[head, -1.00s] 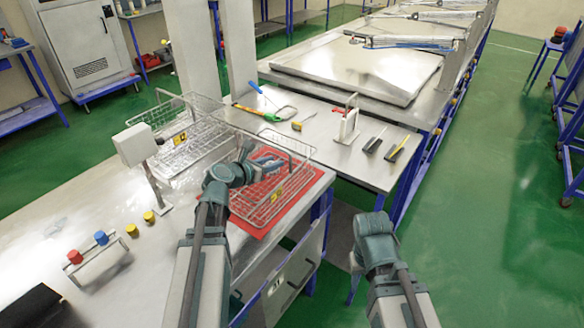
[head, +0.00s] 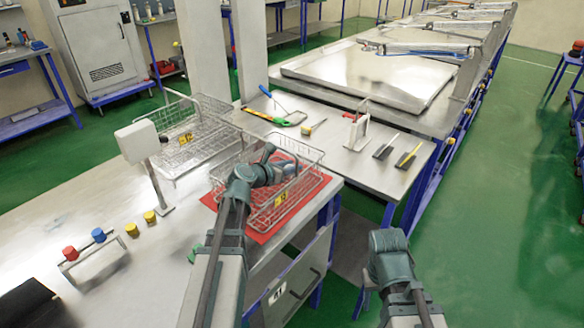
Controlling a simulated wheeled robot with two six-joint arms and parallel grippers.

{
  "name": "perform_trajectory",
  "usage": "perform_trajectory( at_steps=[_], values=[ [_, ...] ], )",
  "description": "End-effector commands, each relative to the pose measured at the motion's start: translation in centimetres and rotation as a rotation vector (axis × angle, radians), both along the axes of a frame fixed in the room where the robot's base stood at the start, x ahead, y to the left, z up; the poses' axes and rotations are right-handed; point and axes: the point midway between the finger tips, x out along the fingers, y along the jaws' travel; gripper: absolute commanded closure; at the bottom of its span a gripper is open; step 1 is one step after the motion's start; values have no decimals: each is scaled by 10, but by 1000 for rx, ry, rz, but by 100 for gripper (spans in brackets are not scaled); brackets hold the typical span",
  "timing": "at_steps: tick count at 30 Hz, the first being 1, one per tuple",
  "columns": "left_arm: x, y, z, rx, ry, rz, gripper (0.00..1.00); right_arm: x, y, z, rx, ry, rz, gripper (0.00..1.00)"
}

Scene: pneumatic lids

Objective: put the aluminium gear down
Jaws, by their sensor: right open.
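I cannot make out the aluminium gear. My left gripper (head: 282,168) is over the front wire basket (head: 316,158), with its wrist across the basket's near left part. Its jaws are small and mixed up with the wires, so I cannot tell whether they are open or hold anything. The basket stands on a red mat (head: 258,236) at the bench's right end. My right gripper (head: 366,300) is low at the lower right, beyond the bench edge, and mostly hidden by its own wrist. It is open and away from the basket.
A second wire basket (head: 178,140) stands behind on the left. A white box on a post (head: 138,142), yellow caps (head: 131,230) and a rack with red and blue knobs (head: 88,244) are on the bench (head: 150,285). Tools lie on the adjoining metal table (head: 335,160).

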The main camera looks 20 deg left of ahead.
Motion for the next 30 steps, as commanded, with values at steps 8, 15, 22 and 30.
perform_trajectory(
  at_steps=[8, 15, 22, 30],
  values=[
    [0, 0, -10, 0, 0, 0, 100, 0, 0, -10, 0, 0, 0, 50],
    [-2, -1, -13, -2, -1, -1, 63, 0, 0, -13, 0, 0, 0, 50],
    [-3, -3, -15, -2, 0, -2, 34, 0, 0, -15, 0, 0, 0, 50],
    [-3, -4, -15, -3, -1, -3, 34, 0, 0, -15, 0, 0, 0, 50]
  ],
)
